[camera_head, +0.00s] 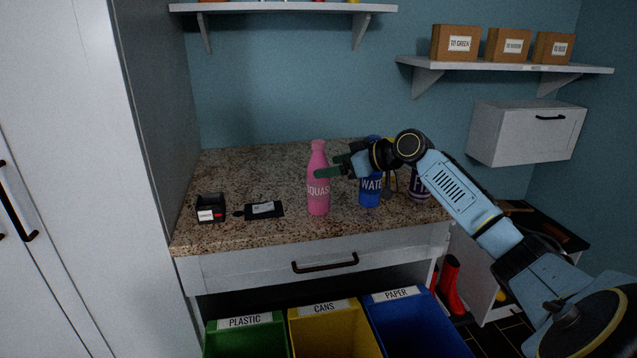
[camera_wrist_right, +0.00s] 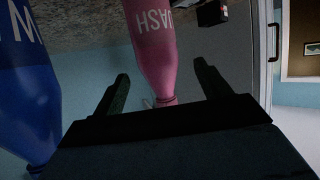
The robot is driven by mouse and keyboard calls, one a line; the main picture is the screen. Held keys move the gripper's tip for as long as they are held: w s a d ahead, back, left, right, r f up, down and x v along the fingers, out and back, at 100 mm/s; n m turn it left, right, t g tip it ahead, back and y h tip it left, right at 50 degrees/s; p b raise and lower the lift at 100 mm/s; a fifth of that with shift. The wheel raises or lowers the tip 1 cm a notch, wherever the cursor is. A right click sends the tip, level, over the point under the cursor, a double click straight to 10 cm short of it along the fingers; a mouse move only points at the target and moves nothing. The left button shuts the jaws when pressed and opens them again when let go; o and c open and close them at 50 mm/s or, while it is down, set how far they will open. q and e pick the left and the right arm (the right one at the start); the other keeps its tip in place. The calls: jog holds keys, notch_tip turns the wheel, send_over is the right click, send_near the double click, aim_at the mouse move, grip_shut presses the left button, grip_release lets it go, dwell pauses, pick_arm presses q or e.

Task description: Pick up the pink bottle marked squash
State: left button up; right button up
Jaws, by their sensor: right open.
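The pink bottle marked squash (camera_head: 318,201) stands upright on the speckled countertop, left of a blue bottle. My right gripper (camera_head: 328,167) comes in from the right, its fingers at the height of the bottle's upper body. In the right wrist view the picture is upside down, and the pink bottle (camera_wrist_right: 152,45) appears between the two open fingers of my right gripper (camera_wrist_right: 161,72). Clear gaps show on both sides of the bottle's neck there. My left gripper is out of view.
The blue water bottle (camera_head: 369,190) stands close to the right, partly behind my right wrist; a purple-lettered bottle (camera_head: 419,188) is further right. A black card (camera_head: 264,210) and a small black device (camera_head: 210,208) lie left. Labelled bins (camera_head: 327,308) stand below the counter.

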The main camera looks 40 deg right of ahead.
jog(key=x, duration=0.4)
jog(key=shift+w+f, duration=0.2)
jog(key=shift+w, duration=0.1)
jog(key=shift+c, duration=0.3)
jog(key=c, duration=1)
